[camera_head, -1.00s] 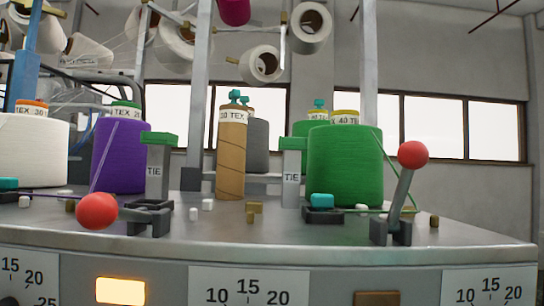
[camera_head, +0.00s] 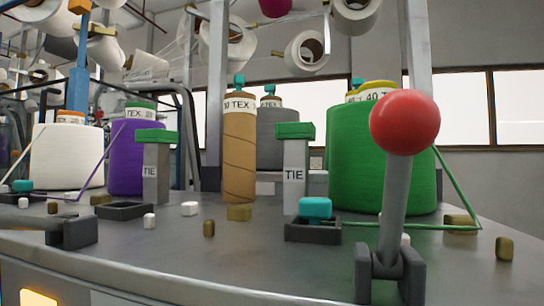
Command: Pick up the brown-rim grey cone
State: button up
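A grey cone (camera_head: 280,139) stands at the back of the metal table, just right of centre. A tall brown tube (camera_head: 240,155) with a TEX label stands in front of it and hides its left part. A grey TIE post (camera_head: 294,178) with a green cap hides some of its lower right. A pale label band circles its top, with a teal piece above; its rim colour is too small to tell. My gripper is not in view.
A lever with a red ball (camera_head: 405,122) stands close at the front right. Behind it is a large green cone (camera_head: 345,155). A purple cone (camera_head: 125,158) and a white cone (camera_head: 67,157) stand left. Small blocks and a dark tray (camera_head: 125,210) dot the table (camera_head: 190,250).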

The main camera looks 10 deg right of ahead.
aim_at(240, 108)
jog(key=k+l, duration=0.35)
jog(key=l, duration=0.65)
jog(key=k+l, duration=0.1)
jog(key=l, duration=0.5)
jog(key=i+l, duration=0.15)
jog(key=l, duration=0.2)
